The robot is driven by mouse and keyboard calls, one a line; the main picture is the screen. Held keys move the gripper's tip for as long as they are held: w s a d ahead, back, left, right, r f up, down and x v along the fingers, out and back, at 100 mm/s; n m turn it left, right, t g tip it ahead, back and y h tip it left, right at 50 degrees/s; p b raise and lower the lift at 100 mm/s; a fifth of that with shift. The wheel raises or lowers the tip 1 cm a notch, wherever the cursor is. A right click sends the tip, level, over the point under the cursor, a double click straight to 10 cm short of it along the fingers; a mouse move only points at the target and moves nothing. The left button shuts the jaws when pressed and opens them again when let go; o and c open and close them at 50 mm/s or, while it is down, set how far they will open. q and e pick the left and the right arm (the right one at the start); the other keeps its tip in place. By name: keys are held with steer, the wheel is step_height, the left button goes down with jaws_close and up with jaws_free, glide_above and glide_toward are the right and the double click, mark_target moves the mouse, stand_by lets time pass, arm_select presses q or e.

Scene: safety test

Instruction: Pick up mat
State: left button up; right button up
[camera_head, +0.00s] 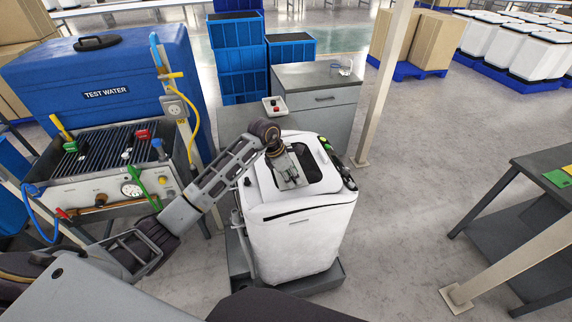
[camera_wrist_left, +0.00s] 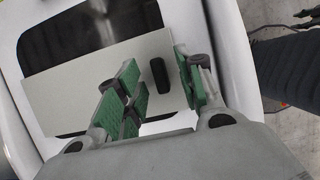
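My left gripper (camera_head: 287,176) reaches down over the top of a white bin-like machine (camera_head: 300,240). In the left wrist view its green-padded fingers (camera_wrist_left: 160,88) are apart, one on each side of a small black grip (camera_wrist_left: 158,72). The grip stands on a flat pale grey plate (camera_wrist_left: 65,98), which may be the mat; I cannot tell for sure. The plate lies across a dark panel (camera_wrist_left: 75,42) in the machine's lid. No contact between fingers and grip is clear. In the head view the arm hides part of the plate. My right gripper is not in view.
A test rig (camera_head: 110,190) with a blue TEST WATER tank (camera_head: 105,80) stands at the left. A grey cabinet (camera_head: 325,95) is behind the machine. Pale posts (camera_head: 385,80) and a dark table (camera_head: 510,200) stand right. Open floor (camera_head: 415,180) lies between.

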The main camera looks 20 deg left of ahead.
arm_select(q)
steer(key=shift+f, duration=0.2)
steer(key=shift+c, duration=0.5)
jaws_close()
